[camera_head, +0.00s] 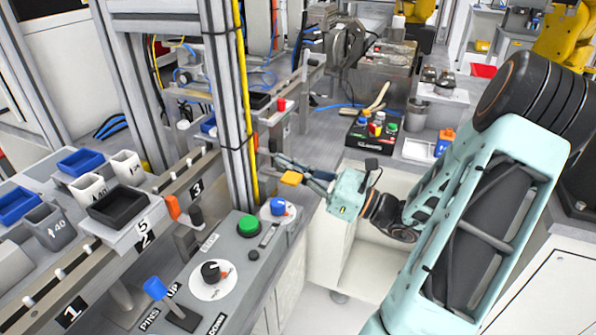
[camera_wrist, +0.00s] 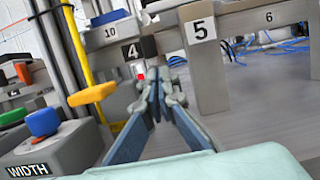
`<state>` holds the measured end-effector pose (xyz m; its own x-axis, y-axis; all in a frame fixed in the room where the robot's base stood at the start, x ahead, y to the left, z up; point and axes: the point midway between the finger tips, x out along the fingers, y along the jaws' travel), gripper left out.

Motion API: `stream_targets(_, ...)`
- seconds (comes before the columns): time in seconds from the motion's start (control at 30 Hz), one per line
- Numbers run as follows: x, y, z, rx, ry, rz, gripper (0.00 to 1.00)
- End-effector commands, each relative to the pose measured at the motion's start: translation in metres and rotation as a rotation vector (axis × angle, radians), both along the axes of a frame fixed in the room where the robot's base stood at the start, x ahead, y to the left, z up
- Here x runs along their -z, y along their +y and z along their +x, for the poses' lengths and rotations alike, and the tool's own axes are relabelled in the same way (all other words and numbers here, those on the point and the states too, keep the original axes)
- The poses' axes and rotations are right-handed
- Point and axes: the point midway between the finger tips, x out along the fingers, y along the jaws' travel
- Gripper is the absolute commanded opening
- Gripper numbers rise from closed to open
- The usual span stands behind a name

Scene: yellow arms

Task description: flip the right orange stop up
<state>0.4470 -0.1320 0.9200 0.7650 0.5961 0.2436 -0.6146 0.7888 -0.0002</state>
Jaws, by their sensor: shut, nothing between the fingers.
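A red-orange stop (camera_head: 255,141) shows as a small piece on the rail beside the metal post, just behind my gripper's tips; its tilt is too small to tell. My gripper (camera_head: 275,159) reaches left past the end of the control panel. Its fingers are together and empty; they also show shut in the wrist view (camera_wrist: 168,78). A lighter orange paddle (camera_head: 291,178) is close below the fingers in the head view and left of them in the wrist view (camera_wrist: 92,93), apart from them there.
The control panel (camera_head: 222,254) carries a green button (camera_head: 249,226), a blue knob (camera_head: 278,207), a black knob (camera_head: 211,272) and a blue lever (camera_head: 155,288). A metal post (camera_head: 228,100) with a yellow cable stands left of my gripper.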

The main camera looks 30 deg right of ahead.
Motion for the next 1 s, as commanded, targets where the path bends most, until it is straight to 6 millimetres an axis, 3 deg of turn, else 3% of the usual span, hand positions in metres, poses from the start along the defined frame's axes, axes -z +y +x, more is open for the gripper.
stream_targets(0.37, -0.002, 0.000, 0.000, 0.000, 0.000, 0.000, 0.00)
stream_targets(0.73, -0.028, 0.001, 0.001, -0.001, 0.000, 0.001, 0.00)
stream_targets(1.0, -0.029, 0.000, 0.001, -0.001, -0.003, 0.002, 0.00)
